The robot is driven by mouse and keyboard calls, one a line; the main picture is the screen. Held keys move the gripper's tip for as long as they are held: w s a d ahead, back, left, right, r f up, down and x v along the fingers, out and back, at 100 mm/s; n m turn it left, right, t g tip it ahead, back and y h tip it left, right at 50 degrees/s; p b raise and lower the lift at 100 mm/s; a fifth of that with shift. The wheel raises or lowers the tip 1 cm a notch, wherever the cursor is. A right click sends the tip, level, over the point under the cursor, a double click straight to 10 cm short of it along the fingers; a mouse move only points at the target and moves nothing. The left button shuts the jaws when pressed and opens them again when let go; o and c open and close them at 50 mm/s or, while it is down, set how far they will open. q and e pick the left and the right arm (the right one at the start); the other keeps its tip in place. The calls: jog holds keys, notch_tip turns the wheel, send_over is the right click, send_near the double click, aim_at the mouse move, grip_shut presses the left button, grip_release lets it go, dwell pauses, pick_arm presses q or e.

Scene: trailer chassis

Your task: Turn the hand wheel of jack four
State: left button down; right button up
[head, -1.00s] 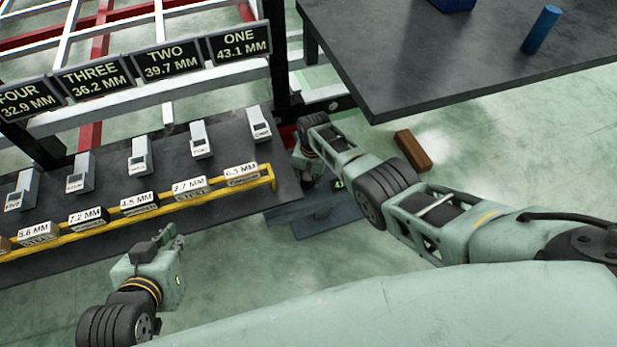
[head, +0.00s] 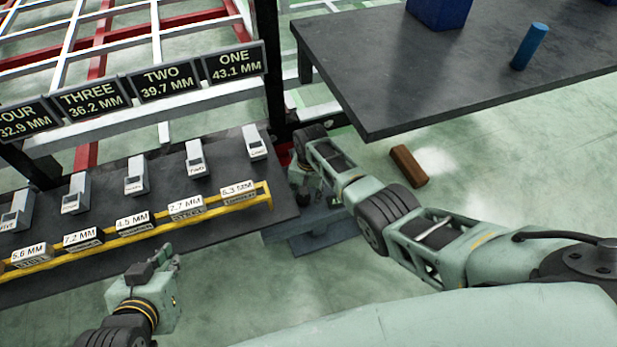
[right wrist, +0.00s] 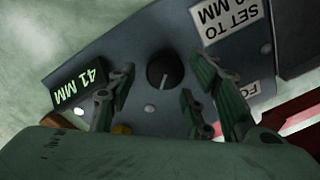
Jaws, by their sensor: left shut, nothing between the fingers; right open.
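A dark round knob with a pale pointer line (right wrist: 165,69), which I take as the jack's hand wheel, sits on a grey panel (right wrist: 130,50) in the right wrist view. The panel carries a display reading 41 MM (right wrist: 82,86) and a partly cut-off label, "SET TO … MM" (right wrist: 226,18). My right gripper (right wrist: 165,85) is open, with its fingers on both sides of the knob's position in the picture; contact cannot be told. In the head view my right arm hides most of the jack. My left gripper (head: 155,262) is shut and empty, in front of the black bench.
The black bench (head: 215,232) holds several grey gauges and a yellow rail (head: 150,232) with labelled blocks. Signs above read ONE (head: 235,62) to FOUR. A dark table (head: 400,95) stands at upper right; a brown block (head: 408,166) lies on the floor below it.

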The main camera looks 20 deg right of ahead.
aim_at(306, 198)
notch_tip(306, 198, up, 10)
jog(key=shift+s+d, duration=0.3)
jog(key=shift+d, duration=0.05)
jog(key=shift+f, duration=0.1)
jog(key=shift+c, duration=0.2)
